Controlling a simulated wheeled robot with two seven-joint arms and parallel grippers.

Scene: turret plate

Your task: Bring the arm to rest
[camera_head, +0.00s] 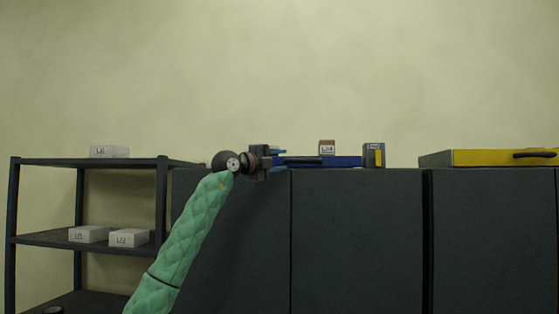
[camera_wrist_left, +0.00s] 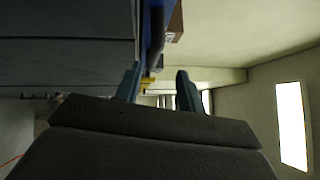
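My left arm, in a green padded sleeve, rises from the lower left of the head view. Its gripper (camera_head: 281,160) is level with the cabinet top, near the left end of a blue case (camera_head: 345,161). In the left wrist view, the two gripper fingers (camera_wrist_left: 157,82) stand apart, with nothing held between them. The blue case (camera_wrist_left: 155,25) shows beyond the fingertips there, with a dark handle close by. Whether the fingers touch the case cannot be told. My right gripper is in neither view.
Dark cabinets (camera_head: 355,230) stand behind the arm. A dark shelf rack (camera_head: 162,205) with several white boxes stands at the left.

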